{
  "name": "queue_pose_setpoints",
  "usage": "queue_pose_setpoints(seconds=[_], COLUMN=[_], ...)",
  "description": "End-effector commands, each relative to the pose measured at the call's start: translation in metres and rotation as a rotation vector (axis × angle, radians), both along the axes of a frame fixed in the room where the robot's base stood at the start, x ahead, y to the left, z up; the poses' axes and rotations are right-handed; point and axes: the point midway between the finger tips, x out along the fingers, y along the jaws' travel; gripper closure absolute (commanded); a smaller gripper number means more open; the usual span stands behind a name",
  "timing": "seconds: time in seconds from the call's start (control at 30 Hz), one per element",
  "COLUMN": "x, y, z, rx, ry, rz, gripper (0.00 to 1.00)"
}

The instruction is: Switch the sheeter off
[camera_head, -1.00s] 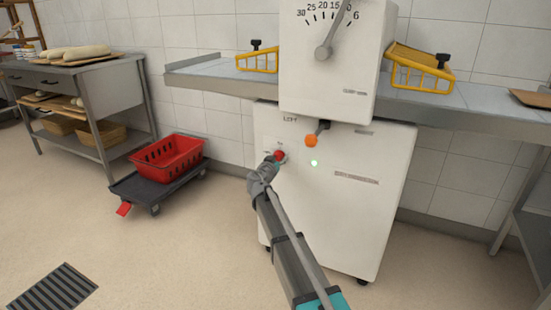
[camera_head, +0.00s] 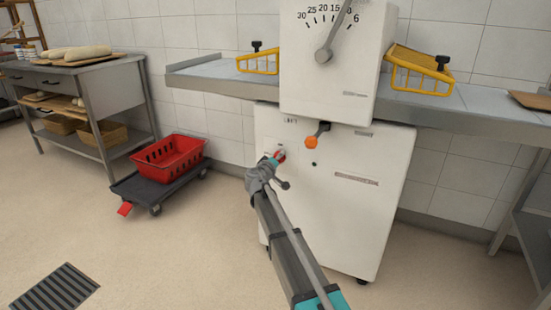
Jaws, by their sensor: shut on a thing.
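The sheeter (camera_head: 345,220) is a white machine with a thickness dial on its upper part and a lower cabinet. A small red switch knob (camera_head: 281,154) sits on the left of the cabinet front. My gripper (camera_head: 277,160) is shut on this knob, with its fingers covering part of it. A small indicator lamp (camera_head: 314,164) to the right of the knob is dark. An orange-ended lever (camera_head: 311,142) sticks out above the lamp. The exact angle of the knob is hard to read behind my fingers.
Grey conveyor wings (camera_head: 213,82) extend from both sides of the sheeter, with yellow guards (camera_head: 420,78). A red basket (camera_head: 168,157) stands on a low dolly (camera_head: 180,189) to the left. Open floor lies in front, with a drain grate (camera_head: 55,288).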

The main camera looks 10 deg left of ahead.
Motion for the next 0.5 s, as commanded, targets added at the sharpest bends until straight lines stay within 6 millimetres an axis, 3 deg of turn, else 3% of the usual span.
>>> queue_pose_setpoints(seconds=[0.03, 0.5], x=[0.0044, 0.0039], y=[0.0069, 0.0052], z=[-0.0003, -0.0009], rx=[-0.036, -0.359], ry=[0.015, 0.133], rz=[0.015, 0.013], gripper=[0.82, 0.82])
